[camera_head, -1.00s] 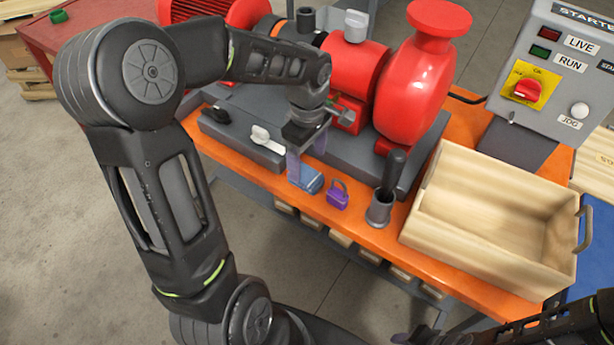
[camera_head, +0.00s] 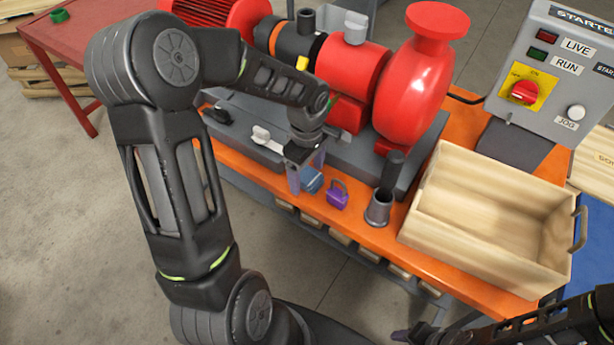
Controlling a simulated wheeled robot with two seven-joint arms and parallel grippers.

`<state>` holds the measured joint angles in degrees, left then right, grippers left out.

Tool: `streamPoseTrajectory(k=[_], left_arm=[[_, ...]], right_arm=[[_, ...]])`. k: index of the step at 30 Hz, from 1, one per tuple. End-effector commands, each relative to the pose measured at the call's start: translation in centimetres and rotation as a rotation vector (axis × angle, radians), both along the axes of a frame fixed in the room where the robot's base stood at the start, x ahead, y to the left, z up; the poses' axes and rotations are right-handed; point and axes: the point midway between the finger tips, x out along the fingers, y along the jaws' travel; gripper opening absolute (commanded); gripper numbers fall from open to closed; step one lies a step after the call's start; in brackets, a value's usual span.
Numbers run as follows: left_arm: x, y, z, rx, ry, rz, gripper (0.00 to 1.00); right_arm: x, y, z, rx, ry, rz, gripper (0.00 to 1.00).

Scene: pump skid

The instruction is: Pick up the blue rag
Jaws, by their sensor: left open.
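The blue rag (camera_head: 312,184) is a small folded bundle on the front strip of the orange bench, just left of a purple padlock (camera_head: 338,196). My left gripper (camera_head: 307,173) is open and points down over the rag, one finger at its left side and the other at its back right. The fingers partly cover the rag; I cannot tell whether they touch it. My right gripper (camera_head: 407,335) shows only as a dark tip at the bottom edge, with its arm at the lower right; its jaws are not clear.
A grey cup (camera_head: 378,211) with a dark handle in it stands right of the padlock. An open wooden crate (camera_head: 480,262) stands further right. The red pump (camera_head: 412,90) and its grey base lie behind. A starter panel (camera_head: 560,75) is at the upper right.

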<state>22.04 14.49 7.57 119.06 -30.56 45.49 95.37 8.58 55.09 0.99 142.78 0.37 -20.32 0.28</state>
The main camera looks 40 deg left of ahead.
Motion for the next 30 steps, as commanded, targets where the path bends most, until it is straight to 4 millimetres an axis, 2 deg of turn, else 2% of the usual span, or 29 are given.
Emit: streamPoseTrajectory(k=[9, 30], left_arm=[[0.01, 0.00, 0.04, 0.000, 0.000, 0.000, 0.75], [0.01, -0.01, 0.04, 0.000, 0.000, 0.000, 0.17]], right_arm=[[0.00, 0.01, 0.00, 0.000, 0.000, 0.000, 0.36], [0.01, 0.00, 0.01, 0.000, 0.000, 0.000, 0.36]])
